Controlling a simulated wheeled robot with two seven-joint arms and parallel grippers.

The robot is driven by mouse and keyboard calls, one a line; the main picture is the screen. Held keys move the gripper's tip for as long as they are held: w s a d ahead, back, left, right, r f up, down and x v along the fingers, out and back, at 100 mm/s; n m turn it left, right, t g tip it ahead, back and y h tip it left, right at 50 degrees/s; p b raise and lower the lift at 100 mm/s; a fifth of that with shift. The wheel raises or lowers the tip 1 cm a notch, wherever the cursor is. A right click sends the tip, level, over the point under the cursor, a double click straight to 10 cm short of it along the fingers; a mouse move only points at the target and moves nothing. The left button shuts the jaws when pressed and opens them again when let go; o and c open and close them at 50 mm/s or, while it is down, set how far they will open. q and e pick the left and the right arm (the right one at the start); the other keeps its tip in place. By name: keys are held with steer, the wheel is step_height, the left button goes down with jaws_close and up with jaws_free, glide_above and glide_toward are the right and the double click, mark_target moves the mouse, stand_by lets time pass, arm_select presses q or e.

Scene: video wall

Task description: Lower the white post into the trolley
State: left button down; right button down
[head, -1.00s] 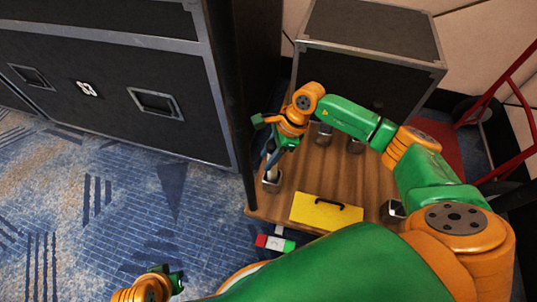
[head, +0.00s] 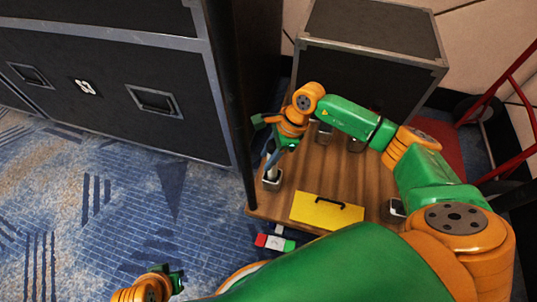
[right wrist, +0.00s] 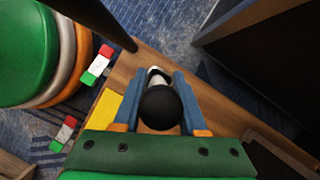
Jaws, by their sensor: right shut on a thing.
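The trolley (head: 372,185) has a brown wooden top with several dark cups on it. My right gripper (head: 272,152) is over its left front corner, shut on the white post (head: 272,174). The post's low end shows white at a metal-rimmed cup (head: 272,184); I cannot tell how deep it sits. In the right wrist view the post (right wrist: 156,77) is between the blue fingers of my right gripper (right wrist: 164,90), and its round black top hides much of it. My left gripper (head: 172,281) is at the bottom left, away from the trolley, its fingers too small to judge.
A dark upright pole (head: 235,110) stands just left of the trolley. A black flight case (head: 365,70) is behind. A red-white-green block (head: 275,242) is at the front. Blue carpet at left is clear.

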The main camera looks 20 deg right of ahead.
mark_target(268, 145)
steer(key=shift+f, duration=0.15)
steer(key=shift+c, duration=1.9)
jaws_free()
steer(key=shift+o, duration=0.2)
steer(key=o, duration=0.3)
steer(key=shift+o, duration=0.2)
step_height(268, 145, up, 8)
steer(key=p, duration=0.6)
steer(key=shift+p, duration=0.3)
